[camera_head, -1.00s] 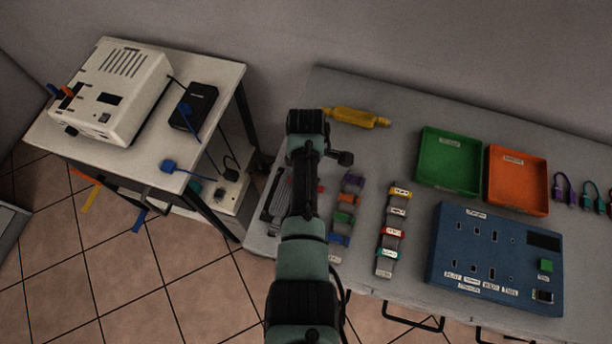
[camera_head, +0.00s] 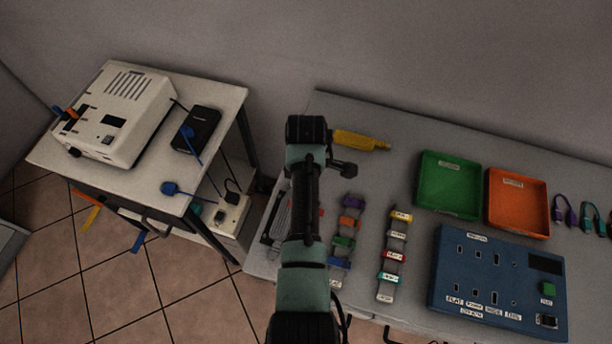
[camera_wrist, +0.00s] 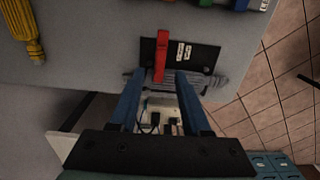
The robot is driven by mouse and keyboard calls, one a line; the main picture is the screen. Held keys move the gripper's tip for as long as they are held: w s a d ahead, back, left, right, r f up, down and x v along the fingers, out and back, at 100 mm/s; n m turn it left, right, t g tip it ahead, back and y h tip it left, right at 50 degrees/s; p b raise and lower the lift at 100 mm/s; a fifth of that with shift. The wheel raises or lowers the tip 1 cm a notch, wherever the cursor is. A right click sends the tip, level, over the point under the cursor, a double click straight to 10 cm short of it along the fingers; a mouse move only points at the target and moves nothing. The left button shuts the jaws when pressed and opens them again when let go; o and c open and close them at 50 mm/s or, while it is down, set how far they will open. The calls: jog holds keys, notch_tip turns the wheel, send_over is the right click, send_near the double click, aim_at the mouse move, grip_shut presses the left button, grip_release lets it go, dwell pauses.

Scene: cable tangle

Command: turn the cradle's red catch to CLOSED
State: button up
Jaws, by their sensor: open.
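The red catch (camera_wrist: 161,52) is a bar running up and down in the wrist view, on a black plate (camera_wrist: 205,56) with two small white labels to its right. I cannot read the labels. The grey cradle (camera_wrist: 218,88) shows partly behind the plate; it also shows left of my arm in the head view (camera_head: 273,225). My gripper (camera_wrist: 160,74) is open, its two blue fingers on either side of the catch's lower end in the picture. A gap shows on each side; I cannot tell the height between them. My arm hides most of the cradle in the head view.
A yellow tool (camera_head: 358,140) lies behind my arm. Coloured clips (camera_head: 345,225) lie right of it, then a blue panel (camera_head: 480,275), a green tray (camera_head: 448,185) and an orange tray (camera_head: 517,203). A side table (camera_head: 150,185) with a white device stands left.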

notch_tip(320, 180, up, 8)
dwell(0.7)
jog(key=w+r+m+t, duration=0.3)
jog(key=w+r+t, duration=0.25)
jog(key=r, duration=0.35)
jog(key=w+r+m+t, duration=0.2)
jog(key=w+r+t, duration=0.3)
jog(key=r, duration=0.4)
notch_tip(320, 180, up, 20)
jog(key=f+m+t, duration=0.1)
jog(key=m+t, duration=0.3)
jog(key=t, duration=0.2)
jog(key=s+r+m+t, duration=0.2)
jog(key=s+r+t, duration=0.3)
jog(key=s+r, duration=0.4)
jog(key=s+r+m+t, duration=0.3)
jog(key=s+r+t, duration=0.3)
jog(key=r, duration=0.9)
jog(key=s, duration=0.3)
jog(key=shift+s+a+r+m, duration=0.15)
jog(key=shift+a+r+m, duration=0.05)
jog(key=shift+r+m, duration=0.1)
jog(key=shift+f+b, duration=0.15)
jog(key=shift+b, duration=0.2)
